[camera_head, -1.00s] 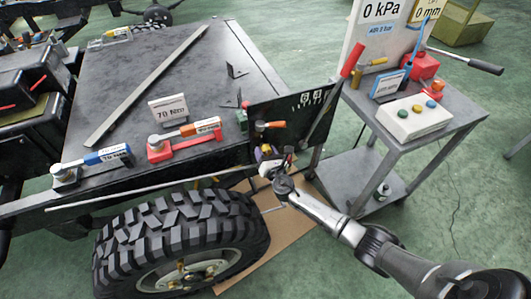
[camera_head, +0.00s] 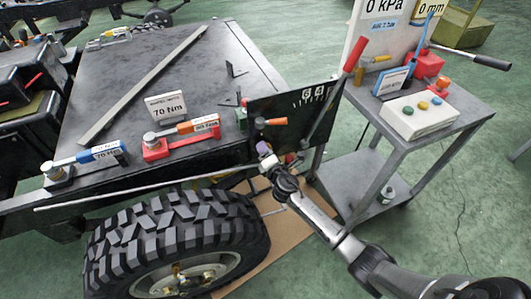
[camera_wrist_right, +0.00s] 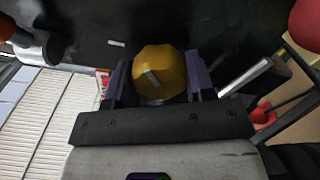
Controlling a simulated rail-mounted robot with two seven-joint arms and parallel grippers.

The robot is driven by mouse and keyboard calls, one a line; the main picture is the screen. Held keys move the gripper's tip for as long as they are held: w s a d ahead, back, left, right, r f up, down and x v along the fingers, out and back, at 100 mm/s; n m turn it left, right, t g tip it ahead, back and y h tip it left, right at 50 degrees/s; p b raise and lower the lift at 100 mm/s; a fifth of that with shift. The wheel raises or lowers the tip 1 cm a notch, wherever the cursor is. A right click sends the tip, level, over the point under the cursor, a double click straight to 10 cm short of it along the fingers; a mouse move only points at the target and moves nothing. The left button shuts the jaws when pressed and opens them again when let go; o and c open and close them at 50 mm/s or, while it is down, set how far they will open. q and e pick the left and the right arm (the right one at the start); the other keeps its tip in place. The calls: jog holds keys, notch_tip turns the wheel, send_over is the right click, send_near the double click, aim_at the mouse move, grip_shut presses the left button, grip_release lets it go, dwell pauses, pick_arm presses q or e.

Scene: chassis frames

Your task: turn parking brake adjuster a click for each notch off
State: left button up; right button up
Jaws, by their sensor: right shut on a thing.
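The yellow faceted adjuster knob (camera_wrist_right: 158,72) with a pale pointer mark sits on the dark panel in the right wrist view. My right gripper (camera_wrist_right: 158,78) has its purple fingers on either side of it and is shut on it. In the head view my right gripper (camera_head: 263,150) is at the lower edge of the black plate (camera_head: 290,112) and hides the knob. White digits, apparently 6 and 4, and a row of tick marks show on the plate. The red-handled brake lever (camera_head: 354,54) slants up beside the plate. My left gripper is not in view.
An orange-handled part (camera_head: 275,121) sticks out of the plate just above the gripper. The large tyre (camera_head: 175,235) lies below left. A grey cart (camera_head: 440,125) with a button box (camera_head: 412,115) stands right. Torque wrenches (camera_head: 185,130) lie on the chassis top.

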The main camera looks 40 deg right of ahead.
jog(key=shift+m, duration=0.9)
jog(key=o, duration=0.9)
jog(key=p+v, duration=0.2)
jog(key=v, duration=1.1)
jog(key=shift+s+a+p, duration=0.15)
jog(key=shift+s+p, duration=0.15)
jog(key=shift+s, duration=0.1)
